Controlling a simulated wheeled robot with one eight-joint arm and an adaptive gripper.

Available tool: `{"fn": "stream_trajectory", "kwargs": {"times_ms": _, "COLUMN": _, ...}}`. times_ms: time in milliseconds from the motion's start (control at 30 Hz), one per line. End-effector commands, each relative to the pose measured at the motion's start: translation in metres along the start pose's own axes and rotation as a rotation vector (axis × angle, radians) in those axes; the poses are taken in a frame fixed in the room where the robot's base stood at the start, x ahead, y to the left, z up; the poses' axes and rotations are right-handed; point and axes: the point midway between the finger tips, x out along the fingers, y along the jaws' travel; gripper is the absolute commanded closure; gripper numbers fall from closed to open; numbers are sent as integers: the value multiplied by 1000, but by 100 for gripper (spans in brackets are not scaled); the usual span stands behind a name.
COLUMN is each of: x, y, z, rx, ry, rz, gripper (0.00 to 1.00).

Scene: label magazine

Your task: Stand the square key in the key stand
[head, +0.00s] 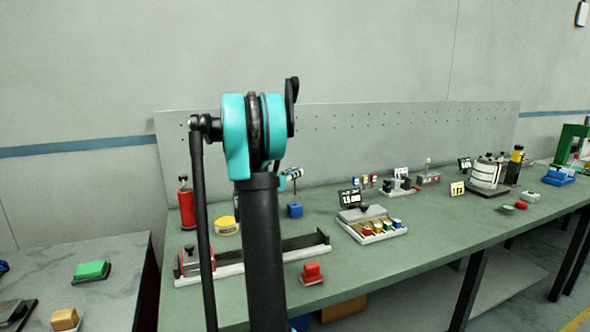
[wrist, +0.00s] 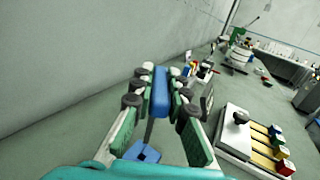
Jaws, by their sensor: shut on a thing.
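My gripper (wrist: 160,88) is shut on a blue-handled piece (wrist: 160,95), which looks like the square key. Its blue handle sits between the finger pads, and a grey shaft points down from it. A blue block (wrist: 143,152), probably the key stand, lies below the shaft in the wrist view. I cannot tell whether the shaft's lower end is in the block or above it.
A tray with coloured blocks (head: 372,228) stands right of the blue block. A black rail on a white base (head: 285,247) and a red block (head: 311,273) lie in front. A red cylinder (head: 187,207) and a yellow roll (head: 227,226) stand left. Small coloured-topped pieces (head: 365,180) stand behind.

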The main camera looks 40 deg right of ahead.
Motion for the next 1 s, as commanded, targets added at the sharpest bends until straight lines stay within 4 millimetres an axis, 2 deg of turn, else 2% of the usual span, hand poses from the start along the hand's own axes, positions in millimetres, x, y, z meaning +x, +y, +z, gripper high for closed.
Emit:
{"fn": "stream_trajectory", "kwargs": {"times_ms": 200, "x": 0, "y": 0, "z": -18, "rx": 0, "ry": 0, "rz": 0, "gripper": 100}}
{"fn": "stream_trajectory", "kwargs": {"times_ms": 400, "x": 0, "y": 0, "z": -27, "rx": 0, "ry": 0, "rz": 0, "gripper": 100}}
{"fn": "stream_trajectory", "kwargs": {"times_ms": 1000, "x": 0, "y": 0, "z": -29, "rx": 0, "ry": 0, "rz": 0, "gripper": 100}}
